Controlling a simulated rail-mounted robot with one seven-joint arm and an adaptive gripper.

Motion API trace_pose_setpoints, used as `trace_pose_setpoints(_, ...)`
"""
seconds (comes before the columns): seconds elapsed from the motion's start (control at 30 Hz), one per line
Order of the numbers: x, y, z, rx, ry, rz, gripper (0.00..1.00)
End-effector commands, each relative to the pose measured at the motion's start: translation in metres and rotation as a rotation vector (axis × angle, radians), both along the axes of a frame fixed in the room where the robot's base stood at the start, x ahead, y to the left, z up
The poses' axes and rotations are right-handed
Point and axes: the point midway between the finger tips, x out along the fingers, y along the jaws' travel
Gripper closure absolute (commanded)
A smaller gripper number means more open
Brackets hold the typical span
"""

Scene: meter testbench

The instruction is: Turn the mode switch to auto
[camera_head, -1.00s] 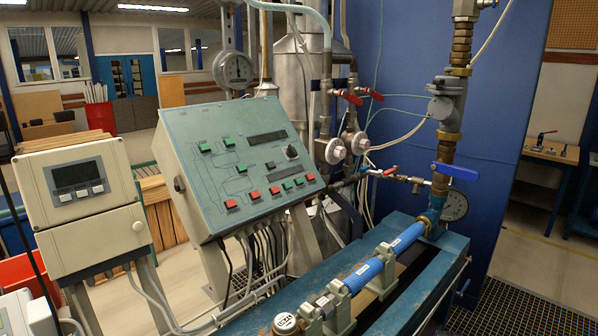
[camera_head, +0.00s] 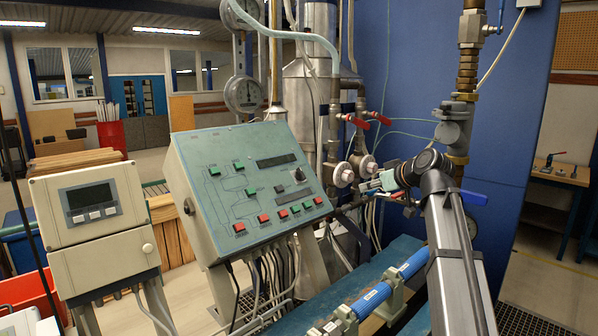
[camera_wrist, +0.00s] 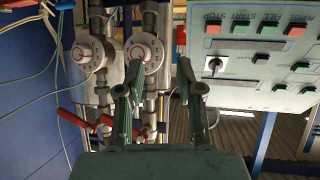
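The mode switch, most likely the dark rotary knob (camera_head: 298,175) with a pale plate, is on the upper right of the sloped green control panel (camera_head: 205,190). In the wrist view the knob (camera_wrist: 214,65) is on the panel (camera_wrist: 250,98) at the right; its pointer setting is too small to read. My gripper (camera_head: 368,184) is to the right of the panel, in front of the pipes and apart from the knob. In the wrist view my gripper (camera_wrist: 160,82) has its two green fingers spread, with nothing between them.
Two white round dials (camera_wrist: 88,52) (camera_wrist: 147,52) on pipes stand behind the fingers, with red valve handles (camera_head: 378,118) nearby. Red and green buttons (camera_head: 263,218) crowd the panel. A grey meter box (camera_head: 90,210) is at the left. A blue pipe (camera_head: 372,298) lies below my arm.

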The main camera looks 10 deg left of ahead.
Motion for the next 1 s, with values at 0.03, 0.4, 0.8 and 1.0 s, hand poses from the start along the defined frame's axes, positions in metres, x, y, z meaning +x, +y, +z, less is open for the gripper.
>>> trace_pose_setpoints(0.03, -0.008, 0.022, 0.027, 0.027, -0.013, 0.05, 0.64)
trace_pose_setpoints(0.4, -0.036, 0.085, 0.084, 0.107, -0.036, 0.199, 0.64)
trace_pose_setpoints(0.8, 0.007, 0.132, 0.058, 0.105, -0.033, 0.197, 0.64)
trace_pose_setpoints(1.0, 0.031, 0.16, 0.043, 0.105, -0.033, 0.197, 0.64)
